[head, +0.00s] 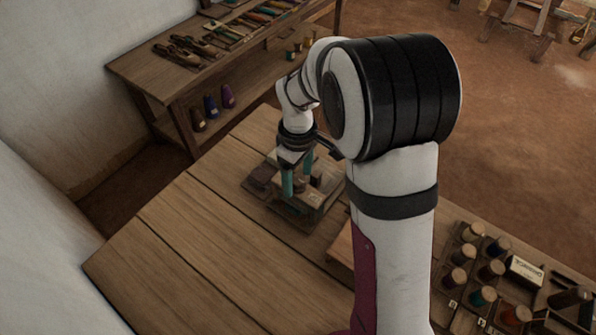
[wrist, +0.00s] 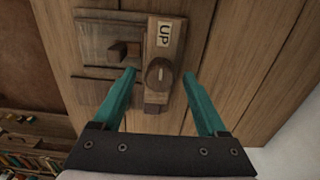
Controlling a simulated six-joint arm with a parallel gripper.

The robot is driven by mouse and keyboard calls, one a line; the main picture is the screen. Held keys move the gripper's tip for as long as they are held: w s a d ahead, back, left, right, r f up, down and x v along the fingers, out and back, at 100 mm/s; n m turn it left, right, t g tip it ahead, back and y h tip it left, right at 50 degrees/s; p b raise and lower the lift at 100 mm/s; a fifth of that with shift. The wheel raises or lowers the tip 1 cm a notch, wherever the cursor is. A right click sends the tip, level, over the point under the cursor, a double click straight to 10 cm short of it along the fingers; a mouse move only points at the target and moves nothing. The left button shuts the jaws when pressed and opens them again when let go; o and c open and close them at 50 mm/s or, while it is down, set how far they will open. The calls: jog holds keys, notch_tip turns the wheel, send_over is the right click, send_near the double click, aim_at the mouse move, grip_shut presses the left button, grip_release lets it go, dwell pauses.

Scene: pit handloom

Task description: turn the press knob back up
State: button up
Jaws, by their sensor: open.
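The press (wrist: 110,58) is a wooden fixture on the table, with a raised upright strip that carries a pale "UP" label (wrist: 164,35). The round brown press knob (wrist: 158,72) sits on this strip below the label in the wrist view, with a lighter mark on its face. My gripper (wrist: 160,76) is open, its teal fingers on either side of the knob with a gap on both sides; I cannot tell whether the tips are level with it. In the head view my gripper (head: 298,180) points down over the press, and the knob cannot be made out.
The plank table (head: 180,250) is bare on the left. A rack of thread spools (head: 490,270) stands at the lower right. A side bench (head: 150,75) with tools and spools is at the back left, and a white wall (head: 50,90) runs along the left.

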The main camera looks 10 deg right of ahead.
aim_at(298, 179)
notch_tip(298, 179, up, 16)
jog(key=shift+f, duration=0.1)
dwell(0.4)
jog(key=s+f+m+y, duration=0.1)
jog(key=s+f+m, duration=0.1)
jog(key=s+m, duration=0.5)
jog(key=s+f+m, duration=0.3)
jog(key=s+m, duration=0.4)
jog(key=s, duration=1.1)
jog(key=shift+s+f+m+y, duration=0.2)
jog(key=shift+m+y, duration=0.2)
